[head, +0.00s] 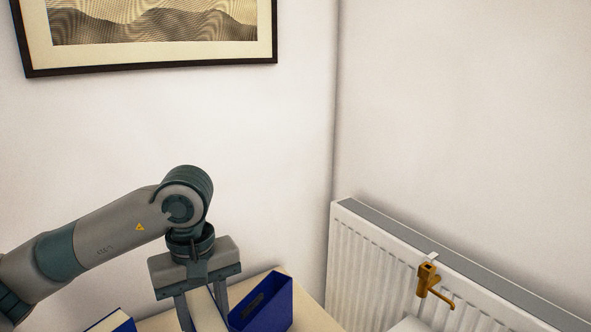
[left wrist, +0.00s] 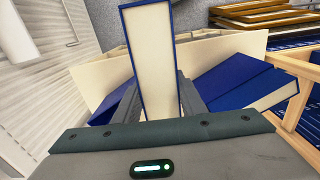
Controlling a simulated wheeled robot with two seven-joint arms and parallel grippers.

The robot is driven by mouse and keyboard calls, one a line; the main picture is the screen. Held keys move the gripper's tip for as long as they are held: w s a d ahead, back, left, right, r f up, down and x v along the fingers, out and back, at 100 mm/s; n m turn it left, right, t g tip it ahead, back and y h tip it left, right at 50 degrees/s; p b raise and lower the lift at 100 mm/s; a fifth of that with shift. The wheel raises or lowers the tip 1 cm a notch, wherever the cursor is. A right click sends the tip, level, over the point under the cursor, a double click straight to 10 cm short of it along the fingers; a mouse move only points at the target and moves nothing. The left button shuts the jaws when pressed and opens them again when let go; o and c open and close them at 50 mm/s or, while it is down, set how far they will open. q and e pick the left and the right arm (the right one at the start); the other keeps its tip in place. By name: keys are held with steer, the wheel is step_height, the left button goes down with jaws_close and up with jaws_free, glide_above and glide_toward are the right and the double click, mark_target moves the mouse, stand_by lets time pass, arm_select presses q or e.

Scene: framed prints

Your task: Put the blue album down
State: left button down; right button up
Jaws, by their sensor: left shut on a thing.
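My left gripper (head: 203,305) points down over a light wooden surface (head: 160,320) and is shut on the blue album (head: 207,312). The album shows as a cream page block edged by thin blue covers. In the left wrist view the album (left wrist: 150,60) stands upright between the two fingers, its page edge facing the camera. Whether its lower end touches the surface cannot be told. My right gripper is not in view.
A second blue item (head: 265,305) stands right of the gripper, and another (head: 115,322) lies to the left. A white radiator (head: 400,265) with a brass valve (head: 428,280) is on the right wall. A framed print (head: 150,25) hangs above. Stacked wooden frames (left wrist: 265,18) show at upper right.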

arm_select(q)
steer(key=w+a+r+m, duration=0.2)
steer(key=a+r+m, duration=0.1)
steer(key=a+r, duration=0.1)
steer(key=shift+w+a, duration=0.25)
steer(key=shift+a, duration=0.55)
